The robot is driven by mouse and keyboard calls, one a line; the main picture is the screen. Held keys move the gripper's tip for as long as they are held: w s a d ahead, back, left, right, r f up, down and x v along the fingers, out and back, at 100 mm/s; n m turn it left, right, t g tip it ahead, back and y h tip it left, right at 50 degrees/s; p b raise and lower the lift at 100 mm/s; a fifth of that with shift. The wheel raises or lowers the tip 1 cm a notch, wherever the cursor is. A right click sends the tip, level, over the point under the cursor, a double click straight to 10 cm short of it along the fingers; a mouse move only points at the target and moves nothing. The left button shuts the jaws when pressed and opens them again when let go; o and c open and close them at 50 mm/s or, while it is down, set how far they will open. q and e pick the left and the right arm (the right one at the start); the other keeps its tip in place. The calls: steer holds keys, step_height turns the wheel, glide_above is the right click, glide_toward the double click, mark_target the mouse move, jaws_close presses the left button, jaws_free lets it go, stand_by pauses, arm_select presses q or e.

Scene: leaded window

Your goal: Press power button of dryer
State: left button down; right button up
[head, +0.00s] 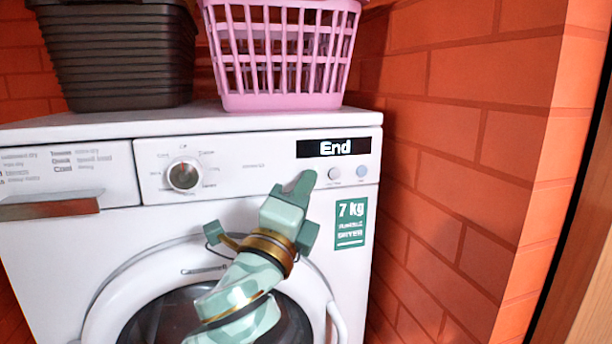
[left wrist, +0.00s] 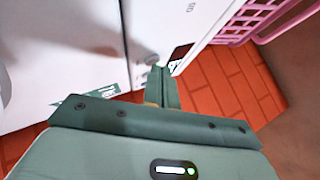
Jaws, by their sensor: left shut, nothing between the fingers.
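The white dryer (head: 240,142) faces me in the head view, with a dial (head: 184,175) at its left and a black display (head: 338,148) reading "End". Below the display are a grey button (head: 334,174) and a bluish button (head: 361,173); which one is the power button I cannot tell. My left gripper (head: 306,178) is shut and empty, its tip in front of the panel just left of the grey button. I cannot tell whether it touches the panel. In the left wrist view the shut fingers (left wrist: 162,72) point at the dryer front (left wrist: 150,25). My right gripper is not in view.
A dark basket (head: 120,55) and a pink basket (head: 280,60) stand on the dryer top. A drawer handle (head: 50,206) is at the left. An orange brick wall (head: 450,150) stands close on the right.

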arm_select(q)
steer(key=shift+w, duration=0.1)
stand_by(0.3)
steer(key=shift+s+d+p, duration=0.15)
steer(key=shift+s+p, duration=0.25)
steer(key=shift+s, duration=0.2)
steer(key=s+d+p, duration=0.1)
steer(key=s+d, duration=0.1)
steer(key=s, duration=0.3)
steer(key=shift+s, duration=0.35)
steer(key=shift+a, duration=0.15)
